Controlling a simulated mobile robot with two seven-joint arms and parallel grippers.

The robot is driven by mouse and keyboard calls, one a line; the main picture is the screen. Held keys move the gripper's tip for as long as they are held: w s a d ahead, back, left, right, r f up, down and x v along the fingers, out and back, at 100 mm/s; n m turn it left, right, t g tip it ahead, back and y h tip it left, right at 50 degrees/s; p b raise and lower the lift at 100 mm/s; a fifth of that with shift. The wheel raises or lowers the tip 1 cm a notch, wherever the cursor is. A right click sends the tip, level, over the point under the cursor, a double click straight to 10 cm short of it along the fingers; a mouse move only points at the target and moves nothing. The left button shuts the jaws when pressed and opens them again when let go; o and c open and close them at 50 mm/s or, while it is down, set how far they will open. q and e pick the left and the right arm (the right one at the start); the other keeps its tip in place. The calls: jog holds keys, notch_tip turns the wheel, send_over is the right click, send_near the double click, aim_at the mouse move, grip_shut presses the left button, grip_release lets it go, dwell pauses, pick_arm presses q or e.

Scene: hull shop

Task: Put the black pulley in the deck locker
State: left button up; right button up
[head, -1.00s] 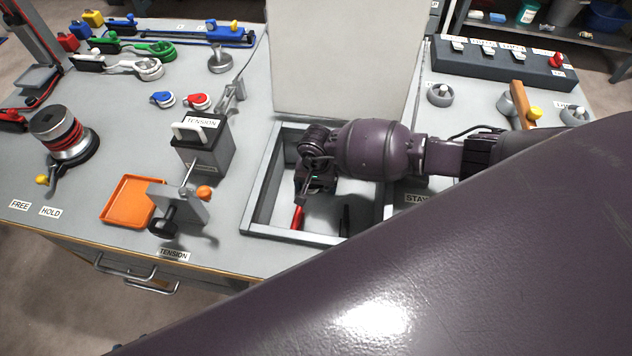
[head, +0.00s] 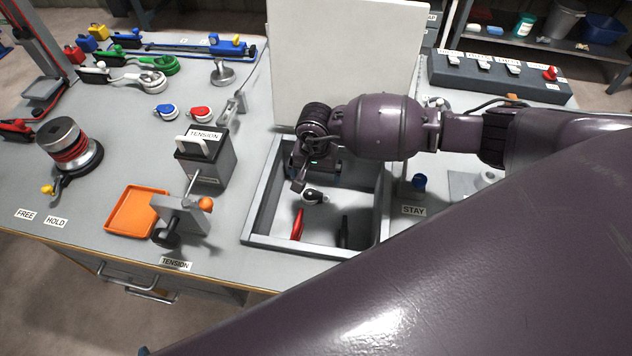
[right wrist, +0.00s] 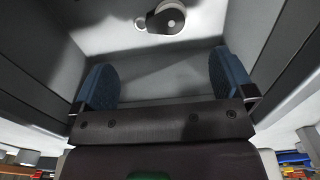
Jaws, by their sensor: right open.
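The deck locker (head: 256,206) is the open, grey-walled box set in the bench, with its pale lid (head: 340,70) standing up behind. The black pulley (head: 315,196) lies on the locker floor, with a white part showing beside its black body. It also shows at the top of the right wrist view (right wrist: 168,17). My right gripper (head: 308,180) is over the locker, just above and apart from the pulley. In the right wrist view its two blue-padded fingers (right wrist: 158,85) stand wide apart with nothing between them. My left gripper is out of view.
A red handle-like piece (head: 298,223) and a dark piece (head: 344,231) are also in the locker. A tension block (head: 204,160), an orange tray (head: 135,211) and a clamp (head: 182,218) stand to its left.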

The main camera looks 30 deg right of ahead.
jog(key=shift+r, duration=1.05)
